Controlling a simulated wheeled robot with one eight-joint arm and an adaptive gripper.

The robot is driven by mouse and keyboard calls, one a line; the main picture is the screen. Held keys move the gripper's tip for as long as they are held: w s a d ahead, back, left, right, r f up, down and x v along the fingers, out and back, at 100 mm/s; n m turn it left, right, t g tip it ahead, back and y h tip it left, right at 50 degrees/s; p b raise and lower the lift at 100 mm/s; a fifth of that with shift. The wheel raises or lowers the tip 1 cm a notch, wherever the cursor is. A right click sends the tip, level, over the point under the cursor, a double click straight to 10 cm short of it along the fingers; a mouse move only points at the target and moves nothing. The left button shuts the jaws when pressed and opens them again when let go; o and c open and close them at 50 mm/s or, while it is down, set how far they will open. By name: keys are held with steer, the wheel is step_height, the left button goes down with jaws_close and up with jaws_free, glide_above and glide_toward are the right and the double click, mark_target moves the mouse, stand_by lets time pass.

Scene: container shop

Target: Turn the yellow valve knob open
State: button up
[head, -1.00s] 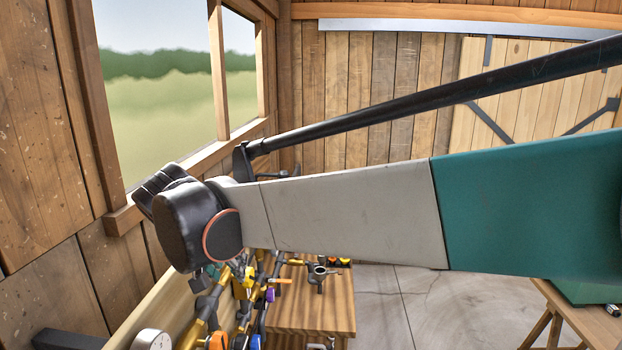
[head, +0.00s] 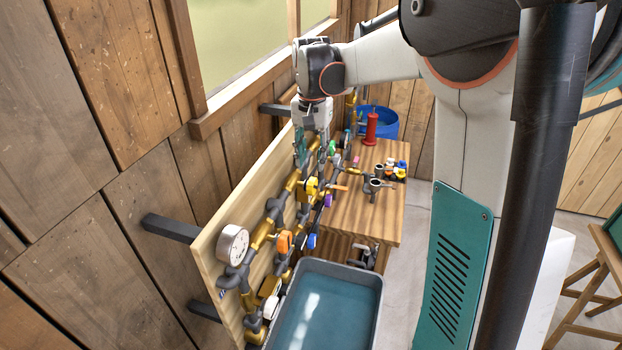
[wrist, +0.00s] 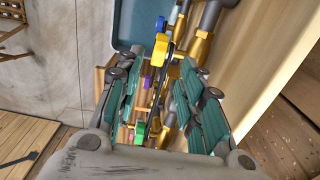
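The yellow valve knob (head: 308,188) sits on the brass and dark pipework of the upright wooden board in the head view. It also shows in the wrist view (wrist: 161,51), beyond the fingertips near the top middle. My gripper (head: 311,154) points down over the pipework, a little beyond and above the yellow knob. In the wrist view its teal fingers (wrist: 155,78) are spread apart with nothing clamped between them. A green knob (wrist: 140,132) shows between the fingers, closer to the wrist camera. Whether a finger touches the pipes cannot be told.
Orange (head: 284,242) and blue (head: 312,241) knobs and a round gauge (head: 232,244) are on the same board (head: 209,262). A grey tub of water (head: 371,290) stands below. A wooden bench (head: 385,225) holds a red object (head: 371,128) and small fittings. A blue bucket (head: 388,124) stands behind.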

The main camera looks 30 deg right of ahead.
mark_target(312, 179)
step_height(312, 179, down, 9)
steer(key=shift+r+p, duration=0.2)
steer(key=shift+p, duration=0.35)
jaws_close()
